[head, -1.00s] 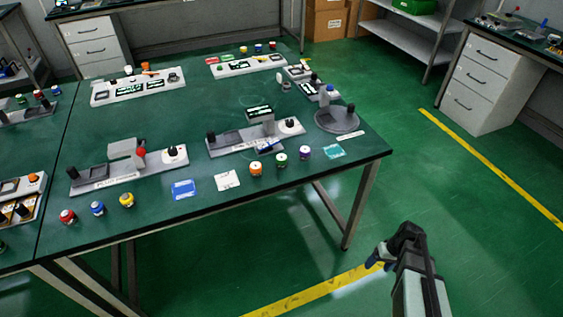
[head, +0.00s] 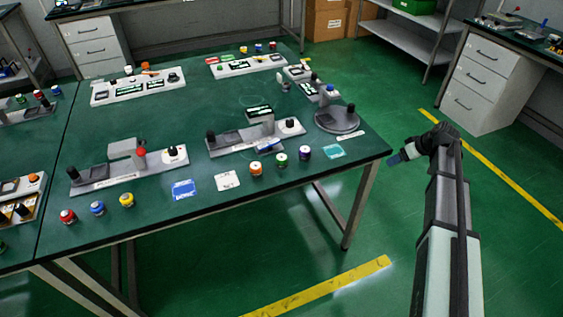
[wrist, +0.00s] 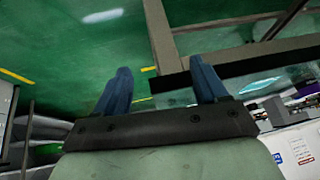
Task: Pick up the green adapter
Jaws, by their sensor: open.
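The green adapter (head: 281,160) is a small round piece with a green band and a pale top. It stands upright on the table near its front right edge, between an orange adapter (head: 256,168) and a purple-dark one (head: 305,153). My gripper (head: 397,160) is beyond the table's right corner, apart from the adapters and roughly at table height or above. In the wrist view its two blue fingers (wrist: 162,82) are spread with nothing between them. I cannot make out the green adapter in the wrist view.
Grey fixtures (head: 220,143) and a round grey base (head: 337,119) stand behind the adapters. The table edge (head: 368,162) lies between my gripper and them.

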